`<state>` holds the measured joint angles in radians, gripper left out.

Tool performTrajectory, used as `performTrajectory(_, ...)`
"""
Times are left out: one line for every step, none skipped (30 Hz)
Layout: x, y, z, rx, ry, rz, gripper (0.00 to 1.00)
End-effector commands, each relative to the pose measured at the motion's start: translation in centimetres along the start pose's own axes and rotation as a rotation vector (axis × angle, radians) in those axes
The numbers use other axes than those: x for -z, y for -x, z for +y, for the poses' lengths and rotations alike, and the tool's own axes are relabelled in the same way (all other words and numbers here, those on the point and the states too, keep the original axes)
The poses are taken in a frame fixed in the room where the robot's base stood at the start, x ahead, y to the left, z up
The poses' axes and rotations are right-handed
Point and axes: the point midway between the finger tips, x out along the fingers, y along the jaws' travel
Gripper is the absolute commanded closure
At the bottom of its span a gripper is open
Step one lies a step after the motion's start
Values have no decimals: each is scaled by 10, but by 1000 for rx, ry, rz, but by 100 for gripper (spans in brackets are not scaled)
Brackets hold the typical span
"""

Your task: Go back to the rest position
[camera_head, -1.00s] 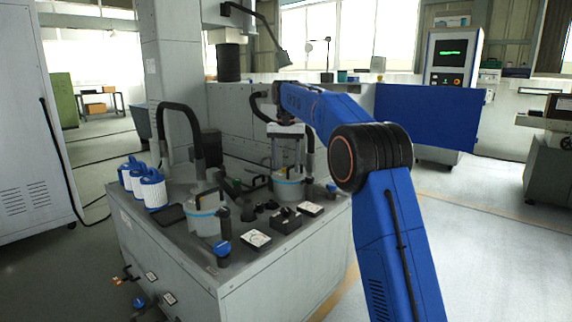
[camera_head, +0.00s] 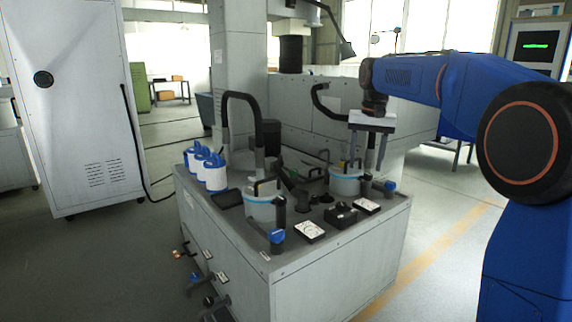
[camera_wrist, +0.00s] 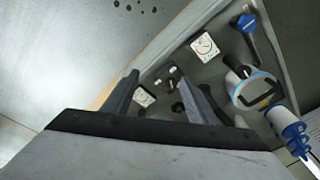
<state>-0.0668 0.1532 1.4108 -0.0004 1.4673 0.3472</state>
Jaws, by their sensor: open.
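My gripper (camera_head: 368,158) hangs from my blue arm near the right side of the grey cabinet (camera_head: 335,262), its two fingers pointing down. In the head view it overlaps the right-hand white pot with a blue band (camera_head: 346,184); I cannot tell how far above the top it is. In the wrist view the two fingers (camera_wrist: 160,95) stand well apart. No object shows held between them. The cabinet top with gauges lies beyond the fingers in that view.
Another banded pot (camera_head: 262,207), white-and-blue canisters (camera_head: 214,172), dial gauges (camera_head: 309,231) and a black hose (camera_head: 237,98) stand on the cabinet. Valves (camera_head: 203,282) stick out low at its front left. A tall grey locker (camera_head: 85,110) is at left.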

Motion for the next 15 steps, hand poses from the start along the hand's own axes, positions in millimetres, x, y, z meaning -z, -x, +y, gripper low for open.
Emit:
performTrajectory(-16,4,8,3,9,10,47)
performTrajectory(-24,6,11,5,14,16,47)
performTrajectory(-35,7,16,8,21,24,47)
performTrajectory(-43,8,20,9,27,30,47)
performTrajectory(-52,8,24,11,34,37,47)
performTrajectory(-63,8,29,13,42,44,47)
performTrajectory(-72,9,33,15,47,50,47)
performTrajectory(-80,9,37,17,53,58,47)
performTrajectory(-92,8,42,18,62,65,47)
performTrajectory(-100,8,46,20,67,71,47)
performTrajectory(-109,7,49,21,73,78,47)
performTrajectory(-121,6,54,23,81,85,47)
performTrajectory(-130,4,58,24,87,92,47)
performTrajectory(-139,3,62,25,93,99,47)
performTrajectory(-151,1,66,27,100,106,47)
